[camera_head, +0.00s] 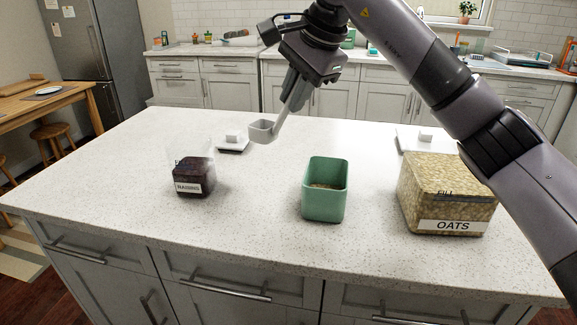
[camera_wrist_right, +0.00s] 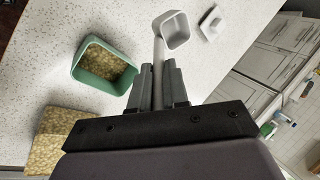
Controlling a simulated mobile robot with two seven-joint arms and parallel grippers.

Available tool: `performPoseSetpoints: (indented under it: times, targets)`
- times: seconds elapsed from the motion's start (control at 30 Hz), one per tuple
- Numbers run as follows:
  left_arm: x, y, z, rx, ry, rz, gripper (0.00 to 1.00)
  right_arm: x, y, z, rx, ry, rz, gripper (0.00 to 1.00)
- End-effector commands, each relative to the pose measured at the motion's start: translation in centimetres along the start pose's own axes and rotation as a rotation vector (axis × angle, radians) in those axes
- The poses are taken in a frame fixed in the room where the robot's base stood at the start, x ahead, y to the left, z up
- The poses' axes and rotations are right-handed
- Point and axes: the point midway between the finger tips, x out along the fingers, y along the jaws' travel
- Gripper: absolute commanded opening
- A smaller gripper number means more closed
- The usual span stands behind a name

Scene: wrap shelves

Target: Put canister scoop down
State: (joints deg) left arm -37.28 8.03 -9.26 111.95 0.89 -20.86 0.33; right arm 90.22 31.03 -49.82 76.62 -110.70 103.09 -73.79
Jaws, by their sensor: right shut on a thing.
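My right gripper (camera_head: 291,100) is shut on the handle of a light grey scoop (camera_head: 262,130), held above the counter behind the green container. The scoop's square cup also shows in the right wrist view (camera_wrist_right: 175,30), with the handle between the fingers. The cup's inside looks empty. A green container (camera_head: 325,200) with oats in its bottom stands at the middle of the counter. A clear canister labelled OATS (camera_head: 450,200) stands open at the right, full of oats. A clear canister labelled RAISINS (camera_head: 192,178) stands at the left, part full. My left gripper is not in view.
A white lid (camera_head: 233,141) lies on the counter behind the raisins canister. Another white lid (camera_head: 420,139) lies behind the oats canister. The white speckled counter (camera_head: 110,190) is clear at the left and between the containers.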

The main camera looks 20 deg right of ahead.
Motion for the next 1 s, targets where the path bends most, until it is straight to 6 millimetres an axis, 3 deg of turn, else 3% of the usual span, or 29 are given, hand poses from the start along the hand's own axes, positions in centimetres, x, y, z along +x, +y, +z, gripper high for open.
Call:
performPoseSetpoints:
  times: [0.1, 0.3, 0.57, 0.8, 1.0]
  targets:
    - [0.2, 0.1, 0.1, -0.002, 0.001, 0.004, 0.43, 3.0, 1.6, 0.0, 0.0, -0.002, 0.003, 0.0]
    - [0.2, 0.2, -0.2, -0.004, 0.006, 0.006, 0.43, 6.6, 3.5, 0.1, -0.002, -0.002, 0.0, 0.0]
    - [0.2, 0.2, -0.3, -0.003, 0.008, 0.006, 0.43, 8.3, 4.3, 0.1, -0.002, -0.002, -0.002, 0.0]
    - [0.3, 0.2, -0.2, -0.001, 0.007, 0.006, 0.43, 11.0, 5.7, 0.1, -0.002, -0.003, -0.001, 0.0]
    - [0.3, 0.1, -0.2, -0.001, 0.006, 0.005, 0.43, 11.1, 5.8, 0.1, -0.002, -0.001, -0.003, 0.0]
